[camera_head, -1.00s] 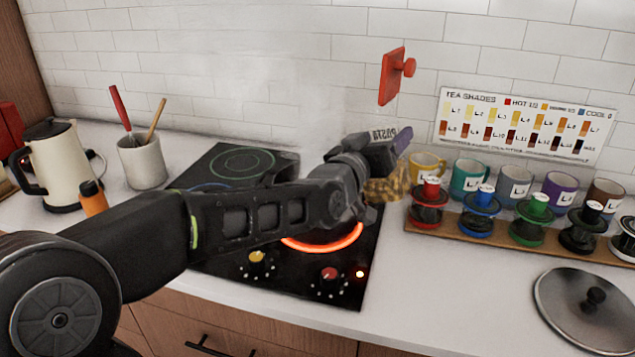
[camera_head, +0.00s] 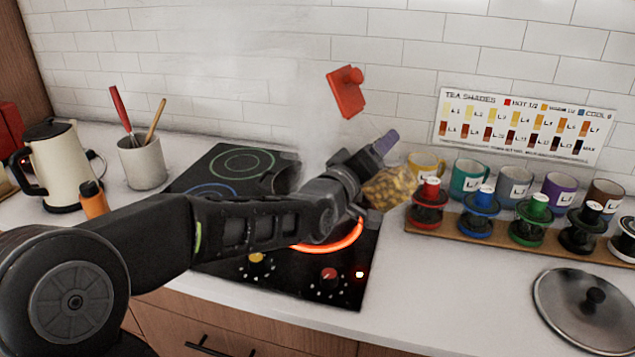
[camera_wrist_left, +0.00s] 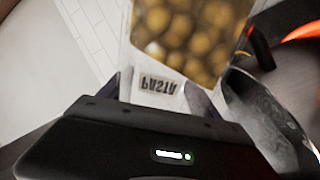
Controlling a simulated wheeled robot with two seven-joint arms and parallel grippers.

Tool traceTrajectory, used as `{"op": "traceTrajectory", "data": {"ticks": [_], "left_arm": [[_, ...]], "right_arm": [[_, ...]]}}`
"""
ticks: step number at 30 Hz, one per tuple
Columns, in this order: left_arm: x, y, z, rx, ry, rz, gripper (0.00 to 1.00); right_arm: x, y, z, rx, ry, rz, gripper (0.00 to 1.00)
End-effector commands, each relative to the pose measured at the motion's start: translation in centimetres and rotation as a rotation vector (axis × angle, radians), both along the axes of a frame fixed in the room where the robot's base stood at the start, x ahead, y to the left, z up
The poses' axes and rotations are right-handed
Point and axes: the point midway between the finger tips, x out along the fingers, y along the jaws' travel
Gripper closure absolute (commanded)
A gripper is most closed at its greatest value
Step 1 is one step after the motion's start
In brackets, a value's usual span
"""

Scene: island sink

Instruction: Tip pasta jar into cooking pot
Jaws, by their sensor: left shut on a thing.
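My left gripper (camera_head: 372,155) is shut on the clear pasta jar, above the right part of the cooktop. Yellow-brown pasta in the jar (camera_head: 388,187) shows just right of the gripper. The wrist view shows the jar's pasta (camera_wrist_left: 190,35) close up, with the PASTA label (camera_wrist_left: 158,86) upside down by the gripper. A red square lid with a round knob (camera_head: 346,92) is in the air above the gripper; I cannot tell what supports it. The cooking pot is not clearly visible; my arm covers much of the cooktop. My right gripper is not in view.
The black cooktop (camera_head: 225,262) has a glowing ring (camera_head: 335,238). Mugs (camera_head: 468,178) and a wooden rack (camera_head: 450,225) of coloured spools stand to the right. A round lid (camera_head: 590,310) lies front right. A kettle (camera_head: 55,165) and utensil crock (camera_head: 143,163) stand left.

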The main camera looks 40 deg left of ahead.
Motion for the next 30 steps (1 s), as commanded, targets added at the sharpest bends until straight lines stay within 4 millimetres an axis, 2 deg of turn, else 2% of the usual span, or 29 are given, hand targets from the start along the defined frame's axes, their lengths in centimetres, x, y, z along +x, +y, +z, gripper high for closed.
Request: {"op": "traceTrajectory", "data": {"ticks": [23,30], "left_arm": [[0.0,-0.1,-0.8,-0.387,-0.031,0.000,1.00],[-0.1,1.4,-1.0,-0.506,-0.042,0.002,1.00]], "right_arm": [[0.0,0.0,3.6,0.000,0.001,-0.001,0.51],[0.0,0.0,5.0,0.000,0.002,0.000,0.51]]}}
